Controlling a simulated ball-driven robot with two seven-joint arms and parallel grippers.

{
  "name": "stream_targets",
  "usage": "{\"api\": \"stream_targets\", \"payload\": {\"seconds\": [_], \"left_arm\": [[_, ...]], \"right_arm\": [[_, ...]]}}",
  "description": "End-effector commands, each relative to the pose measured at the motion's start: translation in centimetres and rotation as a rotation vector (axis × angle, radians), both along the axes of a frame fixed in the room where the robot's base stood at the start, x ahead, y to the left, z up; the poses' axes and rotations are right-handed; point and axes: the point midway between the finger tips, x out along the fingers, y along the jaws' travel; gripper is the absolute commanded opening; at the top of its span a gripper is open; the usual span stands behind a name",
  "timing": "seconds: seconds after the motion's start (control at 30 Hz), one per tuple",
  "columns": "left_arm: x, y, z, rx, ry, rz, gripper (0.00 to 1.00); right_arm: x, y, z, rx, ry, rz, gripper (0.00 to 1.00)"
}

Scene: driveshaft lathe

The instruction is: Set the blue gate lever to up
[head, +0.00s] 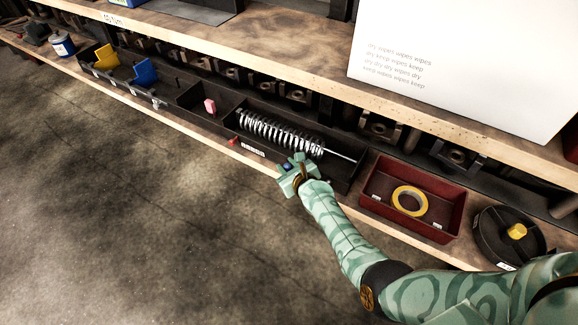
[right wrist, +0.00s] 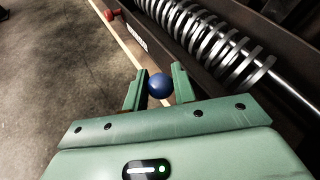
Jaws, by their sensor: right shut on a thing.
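The blue gate lever shows as a round blue knob (right wrist: 160,86) in the right wrist view, between the two green fingertips. A bit of the blue knob (head: 287,166) also shows in the head view, at the front edge of a black tray. My right gripper (head: 291,168) is shut on this knob; it also shows in the right wrist view (right wrist: 159,88). The lever's stem is hidden, so I cannot tell its angle. My left gripper is not in view.
The black tray holds a coil spring on a rod (head: 278,132). A red knob (head: 232,141) sits left along the tray's front. A red bin (head: 440,232) with a yellow tape roll (head: 409,201) stands to the right. The floor in front is clear.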

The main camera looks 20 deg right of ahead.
Motion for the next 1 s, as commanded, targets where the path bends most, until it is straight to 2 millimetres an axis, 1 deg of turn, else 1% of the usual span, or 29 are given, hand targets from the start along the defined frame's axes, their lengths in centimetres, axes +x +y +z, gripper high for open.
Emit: {"api": "stream_targets", "payload": {"seconds": [0.03, 0.1, 0.3, 0.83, 0.87, 0.9, 1.0], "left_arm": [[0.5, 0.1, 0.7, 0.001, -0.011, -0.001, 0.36], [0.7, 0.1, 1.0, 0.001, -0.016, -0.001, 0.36], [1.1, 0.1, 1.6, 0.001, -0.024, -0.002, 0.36], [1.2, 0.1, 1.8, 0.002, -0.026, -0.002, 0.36], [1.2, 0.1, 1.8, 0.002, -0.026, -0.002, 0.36], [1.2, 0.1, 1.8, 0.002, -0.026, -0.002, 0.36], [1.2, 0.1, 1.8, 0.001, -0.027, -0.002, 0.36]], "right_arm": [[-0.2, 0.0, 0.2, 0.021, 0.022, 0.002, 0.0], [-0.1, 0.0, 0.3, 0.046, 0.04, 0.002, 0.0], [-0.1, -0.2, 0.1, 0.091, 0.08, 0.002, 0.0], [-0.1, -0.3, -0.2, 0.108, 0.095, 0.001, 0.0], [-0.1, -0.3, -0.2, 0.108, 0.095, 0.001, 0.35], [-0.1, -0.3, -0.2, 0.108, 0.095, 0.0, 0.46], [0.0, -0.3, 0.0, 0.106, 0.092, 0.001, 0.46]]}}
